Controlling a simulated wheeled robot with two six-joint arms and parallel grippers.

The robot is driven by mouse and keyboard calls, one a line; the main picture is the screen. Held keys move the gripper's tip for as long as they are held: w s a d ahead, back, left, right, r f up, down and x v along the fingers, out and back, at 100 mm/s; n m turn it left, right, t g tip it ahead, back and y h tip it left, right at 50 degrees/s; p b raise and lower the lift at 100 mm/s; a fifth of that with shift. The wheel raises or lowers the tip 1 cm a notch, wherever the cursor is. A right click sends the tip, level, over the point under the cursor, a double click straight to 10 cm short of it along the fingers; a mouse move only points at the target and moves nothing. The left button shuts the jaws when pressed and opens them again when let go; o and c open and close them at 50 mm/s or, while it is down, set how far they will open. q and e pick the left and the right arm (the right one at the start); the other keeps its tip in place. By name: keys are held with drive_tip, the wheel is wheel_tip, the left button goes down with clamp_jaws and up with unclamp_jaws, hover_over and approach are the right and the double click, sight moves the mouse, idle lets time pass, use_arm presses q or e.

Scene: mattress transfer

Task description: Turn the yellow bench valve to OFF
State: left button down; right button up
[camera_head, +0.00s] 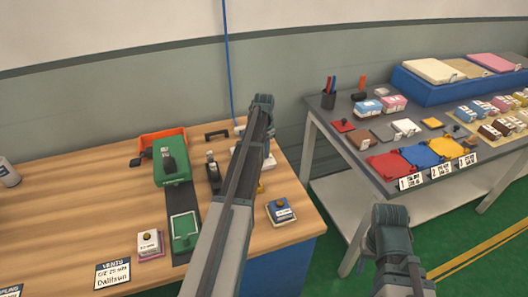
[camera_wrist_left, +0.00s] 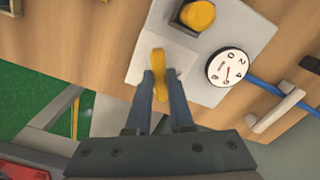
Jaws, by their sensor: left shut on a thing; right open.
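The yellow valve handle (camera_wrist_left: 159,68) is on a pale grey plate in the left wrist view. My left gripper (camera_wrist_left: 161,78) is shut on it, with one finger on each side. In the head view my left arm (camera_head: 238,190) covers most of the plate (camera_head: 268,161) and hides the left gripper. A bit of yellow shows beside the arm. My right arm (camera_head: 390,228) is at the lower right, away from the wooden bench (camera_head: 60,220). Its gripper is open and apart from the bench things; its fingertips are not clear.
A round gauge (camera_wrist_left: 228,67) and a yellow knob (camera_wrist_left: 197,15) are beside the handle. A blue boxed device (camera_head: 281,211) and a green tray (camera_head: 185,231) are on the bench nearby. A grey table (camera_head: 345,147) with coloured packs stands to the right.

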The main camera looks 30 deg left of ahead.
use_arm(q)
drive_tip(key=n, duration=0.6)
drive_tip(key=shift+n, duration=0.3)
drive_tip(key=n, duration=0.5)
drive_tip(key=shift+n, duration=0.5)
drive_tip(key=c, duration=0.8)
unclamp_jaws()
wheel_tip(320, 180, up, 14)
drive_tip(key=p, duration=1.3)
drive_tip(key=shift+p, duration=0.4)
